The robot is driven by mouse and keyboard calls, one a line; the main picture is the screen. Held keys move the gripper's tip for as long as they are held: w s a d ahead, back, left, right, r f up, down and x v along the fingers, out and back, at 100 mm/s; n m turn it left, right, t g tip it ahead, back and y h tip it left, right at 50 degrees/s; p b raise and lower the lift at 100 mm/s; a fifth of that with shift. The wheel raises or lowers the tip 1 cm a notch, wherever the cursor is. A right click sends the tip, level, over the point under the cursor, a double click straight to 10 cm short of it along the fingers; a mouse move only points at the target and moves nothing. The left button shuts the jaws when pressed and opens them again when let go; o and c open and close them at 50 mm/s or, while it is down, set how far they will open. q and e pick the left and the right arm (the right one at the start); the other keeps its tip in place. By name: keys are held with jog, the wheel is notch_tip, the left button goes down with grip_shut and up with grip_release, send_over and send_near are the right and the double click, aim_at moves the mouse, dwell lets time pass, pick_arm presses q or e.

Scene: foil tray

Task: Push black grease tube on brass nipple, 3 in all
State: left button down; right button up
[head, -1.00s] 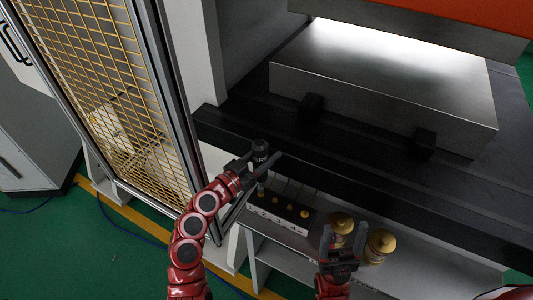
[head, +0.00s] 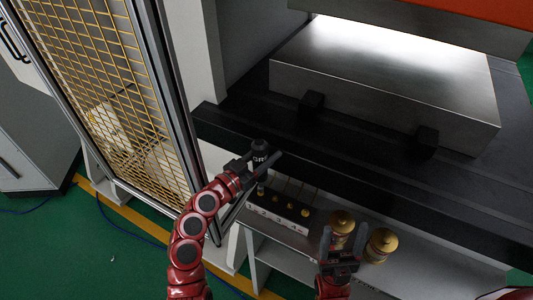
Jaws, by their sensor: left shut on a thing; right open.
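The black grease tube (head: 259,147) with white lettering is upright in my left gripper (head: 264,166), which is shut on it. Its lower end points down over the left end of a numbered block (head: 278,225). Small brass nipples stand in a row on the block, such as one at the middle (head: 290,206) and one at the right (head: 305,212). I cannot tell whether the tube touches the leftmost nipple, because the gripper partly hides that spot. My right gripper (head: 341,238) is open in front of a brass-topped pot (head: 342,222), with no clear contact visible.
A second brass-topped pot (head: 381,243) stands to the right on the grey shelf (head: 420,270). The black press bed edge (head: 380,180) runs behind the block. A yellow mesh guard (head: 115,95) stands close on the left. The shelf's right part is clear.

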aim_at(259, 147)
pick_arm(q)
jog(key=shift+f+b, duration=0.65)
jog(key=shift+b, duration=0.1)
dwell(0.3)
dwell(0.4)
jog(key=shift+r+p, duration=1.05)
jog(key=shift+r, duration=1.6)
jog(key=shift+f, duration=0.1)
